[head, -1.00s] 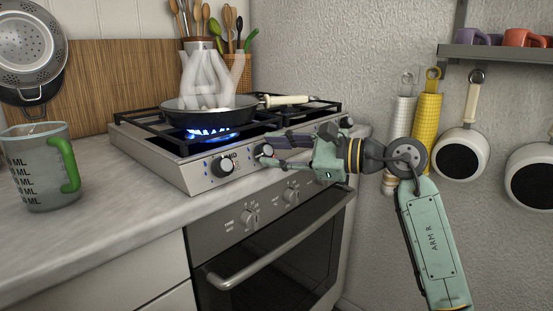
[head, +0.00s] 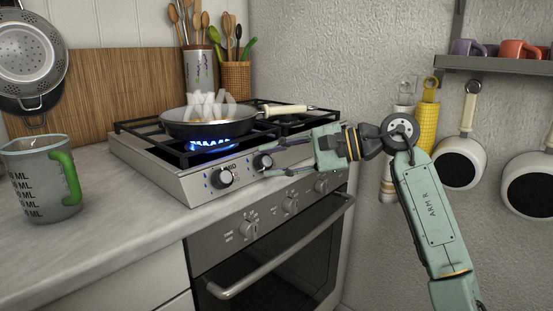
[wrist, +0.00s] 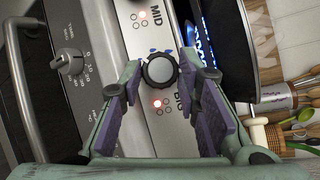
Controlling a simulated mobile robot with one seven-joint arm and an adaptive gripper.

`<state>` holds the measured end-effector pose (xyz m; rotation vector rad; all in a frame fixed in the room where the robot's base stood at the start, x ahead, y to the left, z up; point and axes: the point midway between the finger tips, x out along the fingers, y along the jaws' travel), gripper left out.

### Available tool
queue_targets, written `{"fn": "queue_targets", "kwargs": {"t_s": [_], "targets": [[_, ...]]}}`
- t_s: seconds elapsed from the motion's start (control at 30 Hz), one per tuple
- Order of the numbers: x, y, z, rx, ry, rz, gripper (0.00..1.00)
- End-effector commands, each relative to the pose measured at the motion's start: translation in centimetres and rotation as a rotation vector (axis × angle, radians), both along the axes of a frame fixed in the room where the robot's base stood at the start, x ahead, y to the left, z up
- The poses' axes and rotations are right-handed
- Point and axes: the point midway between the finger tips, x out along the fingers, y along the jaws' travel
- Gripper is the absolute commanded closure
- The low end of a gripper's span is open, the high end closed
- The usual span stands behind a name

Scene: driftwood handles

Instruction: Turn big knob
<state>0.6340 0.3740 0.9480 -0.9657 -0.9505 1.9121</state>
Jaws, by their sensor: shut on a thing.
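The big knob (head: 263,161) is a round dark knob with a light face on the stove's front panel. In the wrist view it (wrist: 160,69) sits beside the printed word BIG and a lit red dot. My gripper (head: 268,160) reaches it from the right. Its two purple-padded fingertips (wrist: 162,72) are shut on the knob from either side. A second knob, the MID knob (head: 222,178), is to its left and free of the gripper. The stove (head: 168,170) has a blue flame burning under the frying pan (head: 205,130).
The pan's cream handle (head: 286,110) extends right above the stove. Oven knobs (head: 249,230) and a long oven handle (head: 270,262) are below. A measuring jug (head: 38,190) stands on the left counter. The wall with hanging pans (head: 458,160) is close on the right.

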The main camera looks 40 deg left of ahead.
Motion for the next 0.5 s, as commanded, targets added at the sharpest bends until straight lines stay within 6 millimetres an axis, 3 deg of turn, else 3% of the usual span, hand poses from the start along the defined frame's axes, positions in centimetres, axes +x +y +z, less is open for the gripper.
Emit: {"fn": "queue_targets", "kwargs": {"t_s": [0.33,0.37,0.5], "targets": [[0.05,0.05,-0.01,0.001,-0.003,-0.001,0.98],[0.05,0.05,-0.01,0.001,-0.003,-0.001,0.68],[0.03,0.04,-0.01,0.001,-0.002,0.0,0.59]]}}
